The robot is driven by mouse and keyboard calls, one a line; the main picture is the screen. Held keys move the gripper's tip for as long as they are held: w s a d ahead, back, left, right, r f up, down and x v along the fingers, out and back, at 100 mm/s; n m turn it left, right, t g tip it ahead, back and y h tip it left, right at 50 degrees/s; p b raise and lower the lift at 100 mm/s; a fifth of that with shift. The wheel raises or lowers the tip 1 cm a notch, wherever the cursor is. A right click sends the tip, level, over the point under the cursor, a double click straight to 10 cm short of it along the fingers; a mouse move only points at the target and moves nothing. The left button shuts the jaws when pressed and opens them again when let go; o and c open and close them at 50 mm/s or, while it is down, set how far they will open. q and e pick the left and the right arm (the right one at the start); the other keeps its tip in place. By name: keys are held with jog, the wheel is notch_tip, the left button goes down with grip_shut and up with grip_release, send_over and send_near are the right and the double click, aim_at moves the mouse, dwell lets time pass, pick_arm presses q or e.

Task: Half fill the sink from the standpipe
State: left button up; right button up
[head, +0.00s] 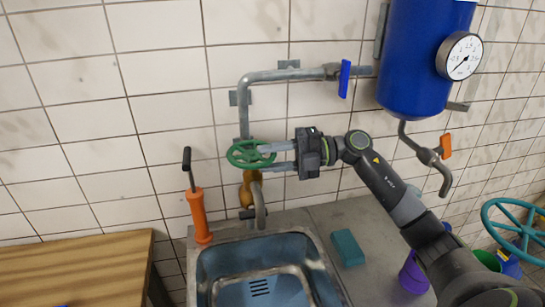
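The sink (205,262) is set in a grey counter at the bottom centre; its basin looks bluish with a slotted drain visible, and I cannot tell whether water is in it. The standpipe (243,112) runs down the tiled wall to a green handwheel (238,162) above a brass valve body (247,190). A grey spout (260,208) bends down over the sink's back edge; no stream shows. My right gripper (268,158) is at the handwheel's right side, its two fingers apart and overlapping the rim in the picture. Contact is unclear. My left gripper is out of view.
An orange-handled pump (198,215) stands left of the spout. A blue tank (410,60) with a gauge (460,57), a blue lever (344,78) and an orange-handled tap (446,146) are at right. A teal sponge (347,247) and purple cup (412,272) lie near my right arm.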

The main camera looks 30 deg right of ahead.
grip_shut()
jog(key=g+b, duration=0.1)
jog(key=n+g+b, duration=0.1)
jog(key=b, duration=0.1)
jog(key=w+n+g+b, duration=0.1)
jog(key=shift+d+f+y, duration=0.25)
jog(key=shift+d+y, duration=0.1)
jog(key=shift+y, duration=0.05)
jog(key=shift+w+d+r+n+g+b, duration=0.1)
jog(key=shift+w+r+n+g+b, duration=0.05)
jog(key=shift+n+g+b, duration=0.65)
jog(key=shift+w+d+r+n+g+b, duration=0.1)
jog(key=shift+n+g+b, duration=0.35)
jog(key=shift+g, duration=0.55)
grip_release()
jog(key=d+b, duration=0.2)
jog(key=d, duration=0.5)
jog(key=shift+w+d+r+b, duration=0.15)
jog(key=shift+d+r+b, duration=0.1)
jog(key=shift+b, duration=0.1)
